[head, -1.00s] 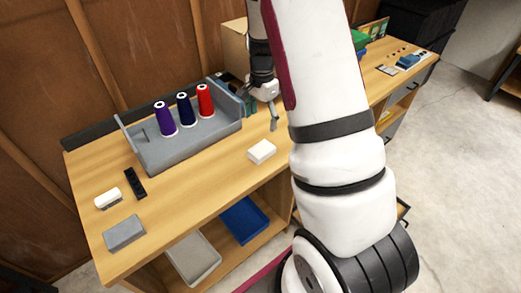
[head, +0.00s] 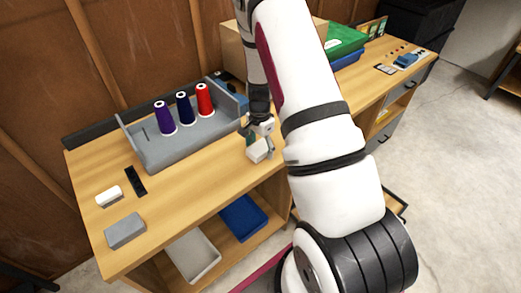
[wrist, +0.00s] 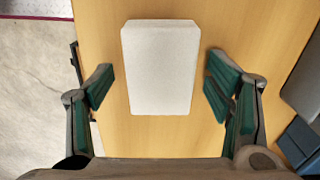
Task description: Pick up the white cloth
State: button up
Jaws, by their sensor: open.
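The white cloth (wrist: 160,68) is a folded, block-like rectangle lying on the wooden tabletop. In the wrist view it sits between the two green-padded fingers of my gripper (wrist: 156,88), with bare wood showing on both sides of it. My gripper is open, and neither finger touches the cloth. In the head view the cloth (head: 259,151) lies near the front edge of the bench, partly hidden by my gripper (head: 260,140), which is just over it.
A grey rack (head: 200,138) holds purple, navy and red thread cones left of my gripper. A grey block (head: 125,231), a black strip (head: 136,181) and a white item (head: 109,196) lie at the bench's left.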

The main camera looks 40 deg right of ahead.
aim_at(261, 148)
jog(key=shift+f, duration=0.1)
jog(key=c, duration=1.1)
jog(key=shift+c, duration=0.2)
jog(key=shift+w+r, duration=0.1)
jog(key=shift+r, duration=0.75)
jog(key=shift+s+r+b, duration=0.25)
jog(key=shift+r+b, duration=0.05)
jog(key=shift+r, duration=0.75)
jog(key=s+d+r, duration=0.1)
jog(key=s+d, duration=0.3)
jog(key=s, duration=1.1)
jog(key=shift+b, duration=0.4)
jog(key=shift+r, duration=0.1)
